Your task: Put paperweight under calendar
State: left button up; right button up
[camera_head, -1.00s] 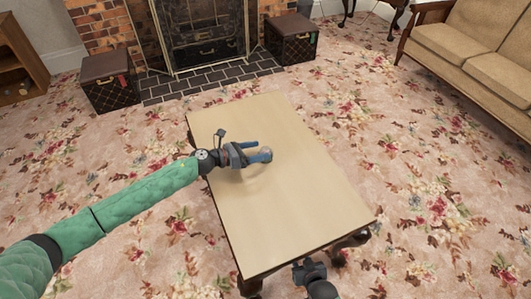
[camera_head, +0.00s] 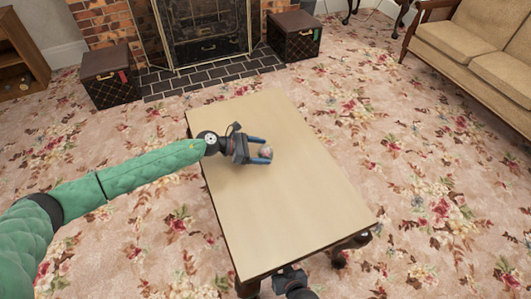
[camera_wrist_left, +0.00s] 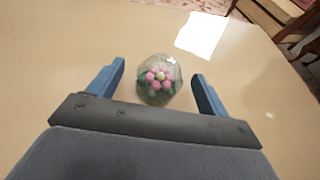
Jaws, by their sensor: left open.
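The paperweight (camera_wrist_left: 158,80) is a clear round glass piece with a pink flower inside, standing on the tabletop. It also shows in the head view (camera_head: 266,152). My left gripper (camera_head: 262,149) is open, low over the table, with one blue finger on each side of the paperweight. In the left wrist view the left gripper (camera_wrist_left: 158,82) shows gaps between the paperweight and both fingers. My right gripper (camera_head: 294,282) is at the table's near edge, and its fingers cannot be made out. I see no calendar that I can make out in either view.
The wooden table (camera_head: 300,210) is otherwise bare, with free room to the right and front. A brown box (camera_head: 110,78) and another box (camera_head: 293,38) flank the fireplace (camera_head: 205,35). A tan sofa (camera_head: 490,50) stands at the upper right.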

aim_at(271, 151)
pick_arm(q)
jog(key=x, duration=0.4)
jog(key=shift+d+r, duration=0.1)
jog(key=shift+d, duration=0.05)
jog(key=c, duration=1.4)
jog(key=shift+o, duration=0.2)
jog(key=shift+r, duration=0.1)
